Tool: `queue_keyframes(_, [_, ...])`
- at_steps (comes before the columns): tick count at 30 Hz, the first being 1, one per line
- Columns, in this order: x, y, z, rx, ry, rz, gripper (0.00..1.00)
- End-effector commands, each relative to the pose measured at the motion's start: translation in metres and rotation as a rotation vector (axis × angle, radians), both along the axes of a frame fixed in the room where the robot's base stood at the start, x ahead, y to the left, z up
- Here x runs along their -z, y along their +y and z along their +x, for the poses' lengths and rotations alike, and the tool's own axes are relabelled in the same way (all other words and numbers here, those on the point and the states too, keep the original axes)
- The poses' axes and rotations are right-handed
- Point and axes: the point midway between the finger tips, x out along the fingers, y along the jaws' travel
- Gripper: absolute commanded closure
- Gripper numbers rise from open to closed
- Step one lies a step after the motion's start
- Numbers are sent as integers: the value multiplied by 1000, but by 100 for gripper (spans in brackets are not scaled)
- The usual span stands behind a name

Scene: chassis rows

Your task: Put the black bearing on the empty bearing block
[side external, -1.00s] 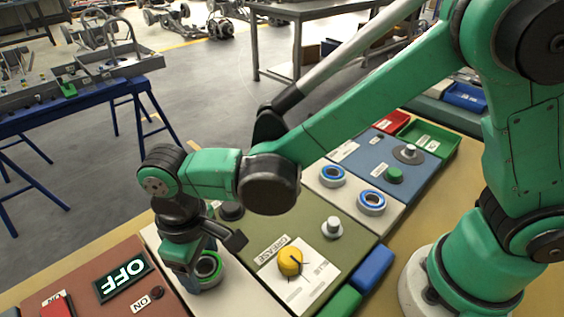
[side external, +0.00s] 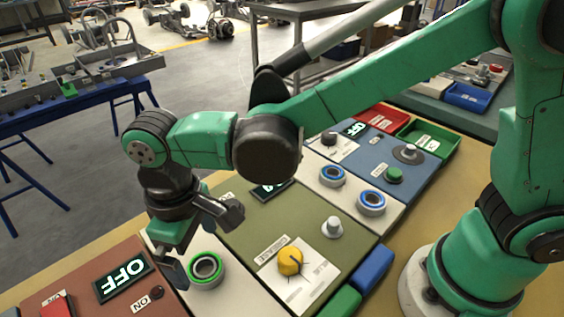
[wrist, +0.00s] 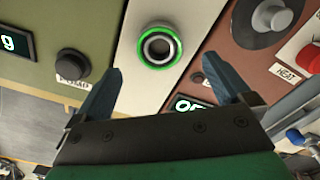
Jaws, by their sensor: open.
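A green-ringed round seat or bearing (side external: 206,270) sits on a white panel (side external: 222,297) at lower left. It also shows in the wrist view (wrist: 174,46), with a grey metal ring and dark centre inside the green. Two blue-ringed bearings (side external: 332,176) (side external: 371,202) sit on another white panel farther right. I cannot pick out a separate black bearing. My gripper (side external: 199,240) is open, above and slightly behind the green ring. In the wrist view, my gripper (wrist: 162,70) has its fingers wide apart with nothing between them; the green ring lies beyond their tips.
An olive panel (side external: 262,225) with a yellow knob (side external: 290,261) lies right of the green ring. A red-brown panel (side external: 85,282) with an OFF display (side external: 124,278) lies left. Red (side external: 382,118) and green (side external: 424,137) trays stand at the far end.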

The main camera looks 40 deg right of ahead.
Motion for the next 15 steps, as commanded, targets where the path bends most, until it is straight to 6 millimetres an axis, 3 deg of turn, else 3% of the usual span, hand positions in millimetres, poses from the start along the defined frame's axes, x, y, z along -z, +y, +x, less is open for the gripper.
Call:
queue_keyframes(6, [-45,0,0,0,0,0,2])
queue_keyframes(15, [-80,0,0,1,-1,1,2])
